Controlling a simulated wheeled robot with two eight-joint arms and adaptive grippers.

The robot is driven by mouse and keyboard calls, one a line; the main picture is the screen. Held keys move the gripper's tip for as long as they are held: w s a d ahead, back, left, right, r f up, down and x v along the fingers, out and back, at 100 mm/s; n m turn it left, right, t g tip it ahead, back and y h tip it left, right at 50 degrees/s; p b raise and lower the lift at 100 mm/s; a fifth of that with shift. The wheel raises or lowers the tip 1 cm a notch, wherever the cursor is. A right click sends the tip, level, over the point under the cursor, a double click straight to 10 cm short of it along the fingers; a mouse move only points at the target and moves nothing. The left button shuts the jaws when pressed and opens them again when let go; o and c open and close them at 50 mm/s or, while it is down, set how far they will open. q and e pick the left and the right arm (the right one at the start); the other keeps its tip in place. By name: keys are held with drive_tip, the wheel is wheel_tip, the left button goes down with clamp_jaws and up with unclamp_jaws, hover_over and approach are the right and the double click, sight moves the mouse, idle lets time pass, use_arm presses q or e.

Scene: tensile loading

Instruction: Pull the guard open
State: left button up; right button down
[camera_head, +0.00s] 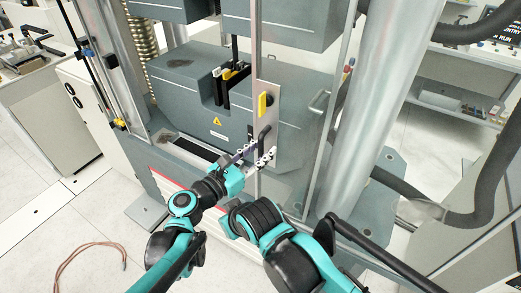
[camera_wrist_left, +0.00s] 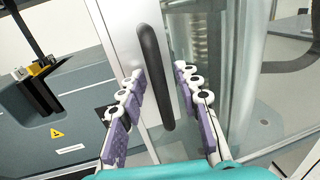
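The guard is a clear panel with a pale metal edge strip (camera_head: 266,74) at the front of the testing machine. It also shows in the left wrist view (camera_wrist_left: 118,30). A black bar handle (camera_head: 264,133) is fixed upright on the strip, below a yellow part. My left gripper (camera_head: 259,152) is at the handle's lower part, fingers apart. In the left wrist view the handle (camera_wrist_left: 152,60) stands between the two open fingers, with a visible gap on each side. The right arm's teal and black links show at bottom centre; I cannot make out its gripper.
The grey machine body (camera_head: 180,85) stands behind the guard. A thick metal column (camera_head: 375,110) rises at the right, with black hoses farther right. A bench (camera_head: 35,60) is at far left. A brown cable (camera_head: 90,248) lies on the open floor at lower left.

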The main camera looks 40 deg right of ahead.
use_arm(q)
drive_tip(key=s+a, duration=0.2)
drive_tip(key=a, duration=0.9)
drive_tip(key=shift+s+a, duration=0.15)
drive_tip(key=shift+a, duration=0.25)
drive_tip(key=s+a+f+m+t+y, duration=0.1)
drive_tip(key=a+f+m+y, duration=0.3)
drive_tip(key=a, duration=0.9)
drive_tip(key=s+a+f+m+t+y+b, duration=0.1)
drive_tip(key=a+f+m+y, duration=0.4)
drive_tip(key=a, duration=0.8)
drive_tip(key=s+a+f+m+t+y, duration=0.1)
drive_tip(key=a+f+m+y, duration=0.3)
drive_tip(key=a+m+y, duration=0.4)
drive_tip(key=a+m, duration=0.3)
drive_tip(key=a, duration=0.2)
drive_tip(key=shift+s+f+t+y, duration=0.2)
drive_tip(key=shift+t+y, duration=0.1)
drive_tip(key=shift+t, duration=0.1)
